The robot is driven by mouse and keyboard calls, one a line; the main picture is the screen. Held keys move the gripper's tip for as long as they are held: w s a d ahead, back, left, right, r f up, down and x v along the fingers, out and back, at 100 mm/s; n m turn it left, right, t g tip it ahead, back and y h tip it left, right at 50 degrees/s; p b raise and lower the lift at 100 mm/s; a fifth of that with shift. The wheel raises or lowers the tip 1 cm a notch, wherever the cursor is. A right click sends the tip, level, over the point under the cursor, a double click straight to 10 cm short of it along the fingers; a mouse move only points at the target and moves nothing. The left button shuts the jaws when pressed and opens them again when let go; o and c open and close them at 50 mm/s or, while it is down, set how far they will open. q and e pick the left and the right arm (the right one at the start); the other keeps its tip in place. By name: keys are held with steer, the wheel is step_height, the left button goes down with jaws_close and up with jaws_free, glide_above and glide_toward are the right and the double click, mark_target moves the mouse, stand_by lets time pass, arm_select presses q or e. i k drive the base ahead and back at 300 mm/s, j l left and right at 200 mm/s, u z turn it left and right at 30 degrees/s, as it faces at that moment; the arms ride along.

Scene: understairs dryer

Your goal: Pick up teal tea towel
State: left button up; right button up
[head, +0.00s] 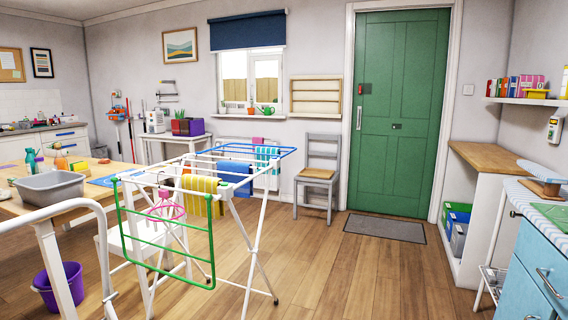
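A teal cloth (266,155), which looks like the teal tea towel, hangs near the far side of the white drying rack (262,250), beside pink cloths. I cannot tell whether it hangs on the rack or on the radiator behind. A blue towel (235,178) and a yellow towel (200,190) hang on the nearer rails. Neither of my grippers is in view.
The rack stands on the wooden floor, its green end frame (168,244) towards me. A wooden table (90,205) with a grey basin (48,187) is left, above a purple bucket (60,286). A grey chair (318,175) stands behind. The floor right of the rack is clear.

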mark_target(258, 148)
steer(key=i+u, duration=0.1)
steer(key=u, duration=0.8)
steer(key=i+l+u, duration=0.4)
steer(key=l+u, duration=0.15)
steer(key=l, duration=0.15)
steer(key=i+l+u, duration=0.15)
steer(key=l+u, duration=0.15)
steer(key=l, duration=0.15)
